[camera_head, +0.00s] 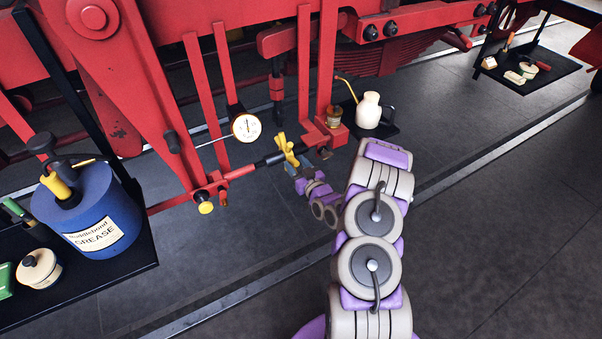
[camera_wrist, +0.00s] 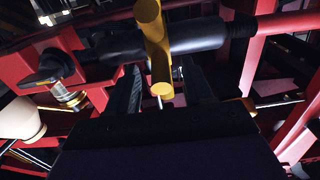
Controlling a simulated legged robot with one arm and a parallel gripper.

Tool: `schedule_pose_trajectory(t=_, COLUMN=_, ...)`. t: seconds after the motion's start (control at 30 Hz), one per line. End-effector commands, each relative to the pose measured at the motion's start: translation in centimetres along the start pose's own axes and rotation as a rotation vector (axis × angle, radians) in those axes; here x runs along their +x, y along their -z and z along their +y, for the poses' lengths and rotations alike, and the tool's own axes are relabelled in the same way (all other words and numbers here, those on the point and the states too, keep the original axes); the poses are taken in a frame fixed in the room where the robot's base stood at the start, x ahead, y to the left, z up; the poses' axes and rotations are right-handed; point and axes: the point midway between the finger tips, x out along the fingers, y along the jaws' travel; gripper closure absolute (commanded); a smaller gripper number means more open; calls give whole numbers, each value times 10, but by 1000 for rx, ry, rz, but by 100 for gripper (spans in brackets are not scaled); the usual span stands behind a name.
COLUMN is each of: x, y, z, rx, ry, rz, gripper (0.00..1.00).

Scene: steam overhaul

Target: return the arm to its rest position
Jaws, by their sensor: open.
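My arm (camera_head: 371,215), pale grey and purple, reaches up and away to the red undercarriage in the head view. My gripper (camera_head: 300,163) is at its far end, close to a yellow handle (camera_head: 286,150) on a black and red rod. In the wrist view, my gripper (camera_wrist: 163,88) shows two dark fingers spread apart. The yellow handle (camera_wrist: 155,45) stands upright in line with the gap between them, its lower end near the fingertips. I cannot tell whether it touches either finger. Nothing is gripped.
A white oil can (camera_head: 370,112) and a small brass cup (camera_head: 334,116) stand just beyond my gripper. A dial gauge (camera_head: 246,127) and red levers are to the left. A blue grease drum (camera_head: 92,212) stands on a black tray.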

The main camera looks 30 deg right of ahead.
Motion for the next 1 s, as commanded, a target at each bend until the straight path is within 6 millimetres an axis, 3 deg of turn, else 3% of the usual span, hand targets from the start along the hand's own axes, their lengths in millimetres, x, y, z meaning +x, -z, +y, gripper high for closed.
schedule_pose_trajectory(t=0.2, x=12, y=0, z=0, rx=0, ry=-1, rz=2, gripper=49)
schedule_pose_trajectory(t=0.5, x=13, y=1, z=0, rx=2, ry=-1, rz=1, gripper=50)
schedule_pose_trajectory(t=1.0, x=13, y=1, z=1, rx=2, ry=-2, rz=1, gripper=98)
